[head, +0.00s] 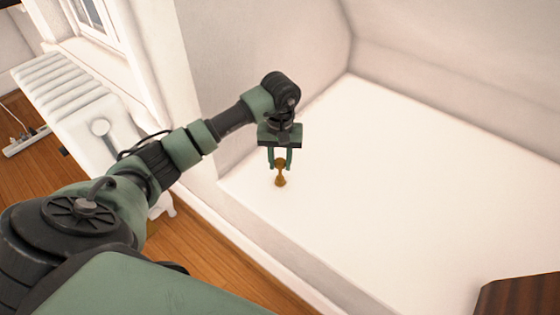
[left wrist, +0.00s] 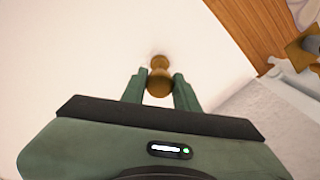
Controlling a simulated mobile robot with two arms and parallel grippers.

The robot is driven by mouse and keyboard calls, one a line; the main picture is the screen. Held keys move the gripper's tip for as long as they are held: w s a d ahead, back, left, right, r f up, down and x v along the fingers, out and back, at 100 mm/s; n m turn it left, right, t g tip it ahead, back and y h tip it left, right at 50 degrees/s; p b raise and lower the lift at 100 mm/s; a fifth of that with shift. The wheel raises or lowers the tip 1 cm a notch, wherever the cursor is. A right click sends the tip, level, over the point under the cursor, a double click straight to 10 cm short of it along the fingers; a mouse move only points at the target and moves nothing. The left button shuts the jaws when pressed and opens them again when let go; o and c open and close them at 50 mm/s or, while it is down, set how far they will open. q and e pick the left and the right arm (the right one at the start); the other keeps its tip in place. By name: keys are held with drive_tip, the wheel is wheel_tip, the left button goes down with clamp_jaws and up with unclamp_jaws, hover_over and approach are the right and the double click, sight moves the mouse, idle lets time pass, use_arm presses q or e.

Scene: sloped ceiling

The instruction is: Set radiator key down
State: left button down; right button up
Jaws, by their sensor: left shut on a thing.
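The radiator key (head: 281,179) is a small brass-coloured piece with a narrow waist. My left gripper (head: 280,162) is shut on it and points down over the white ledge (head: 380,180), near the ledge's left end. In the left wrist view the key (left wrist: 159,78) sits between the two green fingers (left wrist: 160,90). A faint dark spot shows on the white surface by its far end. I cannot tell whether the key touches the ledge. My right gripper is not in view.
A white radiator (head: 75,100) stands at the left under a window. A dark brown wooden thing (head: 520,297) is at the lower right. Walls bound the ledge at the back and left. The ledge's middle is clear. The wooden floor (head: 215,255) lies below its front edge.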

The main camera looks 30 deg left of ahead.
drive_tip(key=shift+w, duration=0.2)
use_arm(q)
drive_tip(key=shift+f, duration=0.15)
drive_tip(key=c, duration=1.1)
unclamp_jaws()
drive_tip(key=shift+o, duration=0.2)
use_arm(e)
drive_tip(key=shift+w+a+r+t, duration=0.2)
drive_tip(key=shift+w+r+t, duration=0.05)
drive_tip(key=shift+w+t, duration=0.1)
